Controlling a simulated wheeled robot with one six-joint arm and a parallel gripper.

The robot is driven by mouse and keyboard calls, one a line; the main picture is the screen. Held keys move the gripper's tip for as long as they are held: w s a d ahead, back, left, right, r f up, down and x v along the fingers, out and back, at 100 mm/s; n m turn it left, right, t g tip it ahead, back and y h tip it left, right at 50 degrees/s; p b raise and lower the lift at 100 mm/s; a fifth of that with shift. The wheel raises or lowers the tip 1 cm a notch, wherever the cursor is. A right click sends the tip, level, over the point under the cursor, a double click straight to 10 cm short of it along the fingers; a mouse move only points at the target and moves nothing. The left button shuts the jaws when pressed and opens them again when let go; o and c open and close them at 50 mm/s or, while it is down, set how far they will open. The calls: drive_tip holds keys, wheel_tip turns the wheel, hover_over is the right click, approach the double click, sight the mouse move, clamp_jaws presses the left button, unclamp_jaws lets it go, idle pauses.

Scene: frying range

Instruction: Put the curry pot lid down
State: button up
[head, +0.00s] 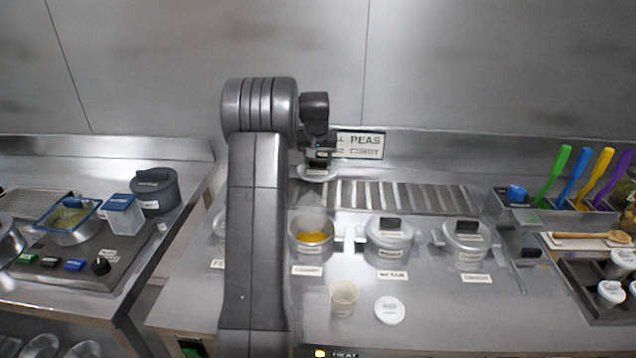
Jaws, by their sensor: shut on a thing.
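The curry pot (312,237) stands uncovered in the counter left of centre, with orange-yellow food inside and a label in front. My gripper (318,157) is behind the pot, near the back of the counter, shut on the curry pot lid (318,174). The lid is a pale round disc, held roughly level, near the left end of the slatted rack (400,197). Whether the lid touches the surface under it cannot be told. My arm hides part of the counter left of the pot.
Two lidded pots (389,240) (466,242) stand right of the curry pot. A cup (343,297) and a white cup lid (390,310) sit in front. A sign (360,145) stands behind my gripper. The rack's slats are bare.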

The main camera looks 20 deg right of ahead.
sight(318, 171)
drive_tip(key=shift+f+p, duration=0.35)
drive_tip(key=shift+f, duration=2.9)
drive_tip(key=shift+f, duration=0.1)
drive_tip(key=shift+f, duration=0.15)
drive_tip(key=o, duration=1)
drive_tip(key=shift+r, duration=0.35)
drive_tip(key=b+v, duration=0.1)
drive_tip(key=v, duration=1)
drive_tip(key=shift+s+r, duration=0.25)
drive_tip(key=shift+r, duration=0.1)
drive_tip(key=shift+f, duration=0.1)
